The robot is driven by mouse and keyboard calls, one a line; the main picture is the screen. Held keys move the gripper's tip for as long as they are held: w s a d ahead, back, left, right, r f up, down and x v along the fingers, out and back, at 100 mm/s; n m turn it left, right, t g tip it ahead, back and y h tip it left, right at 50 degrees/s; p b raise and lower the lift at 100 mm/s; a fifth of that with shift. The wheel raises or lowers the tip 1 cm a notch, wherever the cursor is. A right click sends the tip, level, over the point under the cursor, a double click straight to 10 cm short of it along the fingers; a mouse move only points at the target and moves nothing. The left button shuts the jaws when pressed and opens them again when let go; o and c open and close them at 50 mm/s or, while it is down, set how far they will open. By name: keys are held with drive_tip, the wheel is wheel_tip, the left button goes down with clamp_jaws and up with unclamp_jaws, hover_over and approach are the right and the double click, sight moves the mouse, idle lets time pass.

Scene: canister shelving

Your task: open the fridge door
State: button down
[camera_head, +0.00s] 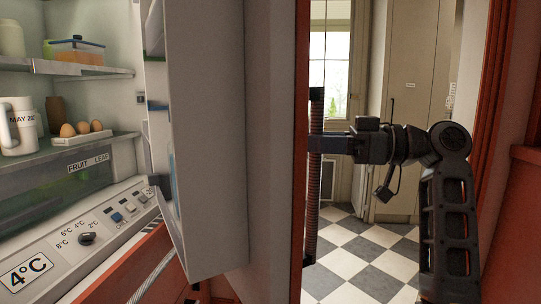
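The fridge door (205,140) stands swung open, its pale inner side facing left and its red outer edge (300,60) on the right. A dark ridged vertical bar (312,205), apparently the door handle, stands just beyond that edge. My gripper (322,143) reaches in from the right at the bar's upper part, and its fingers overlap the bar in the picture. Whether they are closed on it cannot be told. The fridge interior (100,20) is exposed at left.
Inside are a jug (20,130), eggs (82,128), a lidded container (77,50) and a control panel (85,238). A checkered floor (350,265) and tall beige cabinet (418,100) lie beyond. Red panels (515,215) border the right.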

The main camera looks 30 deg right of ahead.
drive_tip(key=w+d+b, duration=0.1)
drive_tip(key=w+d, duration=0.1)
drive_tip(key=d, duration=0.7)
drive_tip(key=shift+w+d+r, duration=0.15)
drive_tip(key=shift+w, duration=0.05)
drive_tip(key=c, duration=1.3)
unclamp_jaws()
drive_tip(key=shift+o, duration=0.8)
drive_tip(key=shift+w, duration=0.2)
drive_tip(key=shift+o, duration=0.8)
drive_tip(key=shift+s, duration=0.15)
drive_tip(key=b+v, duration=0.1)
drive_tip(key=v, duration=0.6)
drive_tip(key=shift+s+d, duration=0.25)
